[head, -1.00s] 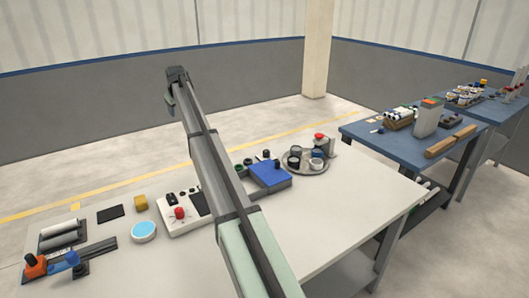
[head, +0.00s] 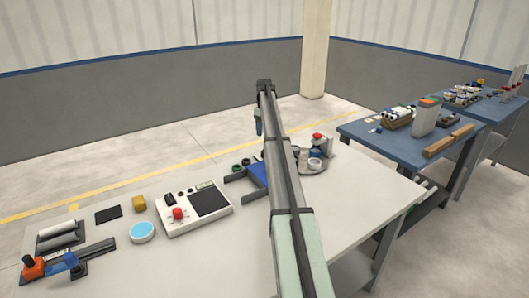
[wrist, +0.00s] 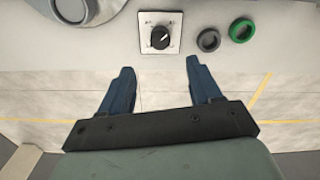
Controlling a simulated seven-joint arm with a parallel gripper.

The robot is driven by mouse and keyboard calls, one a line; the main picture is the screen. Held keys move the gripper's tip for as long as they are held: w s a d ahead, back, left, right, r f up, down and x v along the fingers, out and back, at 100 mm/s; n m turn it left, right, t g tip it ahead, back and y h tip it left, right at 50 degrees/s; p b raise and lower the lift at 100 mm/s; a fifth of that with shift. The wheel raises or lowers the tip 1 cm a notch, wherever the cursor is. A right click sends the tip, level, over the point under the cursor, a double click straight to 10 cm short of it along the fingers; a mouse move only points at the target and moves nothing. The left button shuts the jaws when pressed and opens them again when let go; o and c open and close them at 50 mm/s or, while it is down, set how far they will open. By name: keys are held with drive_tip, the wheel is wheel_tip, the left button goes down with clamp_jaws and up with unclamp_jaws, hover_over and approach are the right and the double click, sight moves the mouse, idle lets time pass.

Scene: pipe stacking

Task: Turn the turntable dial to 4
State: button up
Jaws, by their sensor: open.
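The dial (wrist: 160,38) is a black knob with a white pointer on a small white plate, at the top middle in the wrist view; its markings are too small to read. The grey round turntable (wrist: 78,30) shows at the upper left there. In the head view the turntable (head: 318,171) carries cups and is partly hidden behind my arm; I cannot make out the dial there. My gripper (wrist: 160,66) is open and empty, its two blue fingers apart just below the dial plate in the picture. In the head view my gripper (head: 259,127) hangs beyond the table's far edge.
A dark ring (wrist: 208,40) and a green ring (wrist: 242,29) lie right of the dial. In the head view a white control box (head: 194,208) with a red knob stands left of my arm. A blue block (head: 257,172) is partly hidden by my arm.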

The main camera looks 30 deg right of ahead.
wheel_tip(320, 180, down, 12)
drive_tip(key=shift+f, duration=0.2)
idle(0.4)
drive_tip(key=shift+c, duration=0.4)
drive_tip(key=c, duration=1)
drive_tip(key=shift+o, duration=0.2)
